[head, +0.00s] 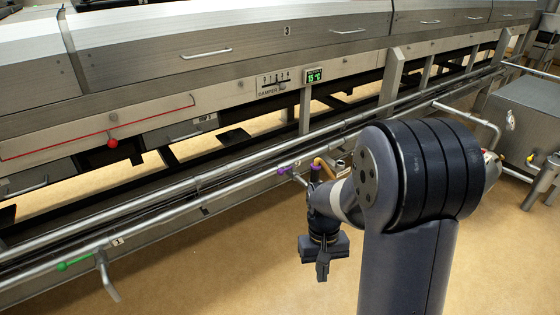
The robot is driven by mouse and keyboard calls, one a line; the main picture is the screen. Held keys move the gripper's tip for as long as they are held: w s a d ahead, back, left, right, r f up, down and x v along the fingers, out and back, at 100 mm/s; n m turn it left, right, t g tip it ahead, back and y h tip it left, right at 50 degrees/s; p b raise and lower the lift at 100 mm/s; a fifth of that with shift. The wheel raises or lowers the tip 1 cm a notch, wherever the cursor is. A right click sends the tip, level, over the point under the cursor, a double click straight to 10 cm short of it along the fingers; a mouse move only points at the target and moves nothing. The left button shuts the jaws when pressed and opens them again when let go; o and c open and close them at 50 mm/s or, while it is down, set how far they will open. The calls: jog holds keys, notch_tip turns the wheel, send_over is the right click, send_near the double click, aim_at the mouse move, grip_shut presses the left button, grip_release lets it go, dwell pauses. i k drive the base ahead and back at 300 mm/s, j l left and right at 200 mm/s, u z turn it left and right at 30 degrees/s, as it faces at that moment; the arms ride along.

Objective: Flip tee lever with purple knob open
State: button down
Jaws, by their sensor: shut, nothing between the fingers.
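A small purple part (283,171) sits on the lower pipe run near the middle of the head view. A second purple piece (316,165) shows just right of it, beside a yellow-orange curved part (325,168). A short metal lever or stub lies between the two purple pieces; I cannot tell clearly which piece is the knob or how the lever is set. My gripper (322,270) points down over the floor, below and in front of the purple parts and apart from them. Its fingers are shut and empty. My arm hides what is to the right of the parts.
Long pipes (160,210) run diagonally along the dryer hood (220,45). A green-handled lever (75,263) is at lower left, and a red knob (112,143) is on the hood front. A metal box (525,110) stands at right. Floor in front of the pipes is clear.

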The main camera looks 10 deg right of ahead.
aim_at(280, 172)
jog(key=i+j, duration=0.1)
jog(key=i, duration=0.4)
jog(key=i+j+z, duration=0.1)
jog(key=i, duration=0.45)
jog(key=i+j, duration=0.2)
jog(key=i, duration=0.3)
jog(key=i+j+z, duration=0.15)
jog(key=i, duration=0.35)
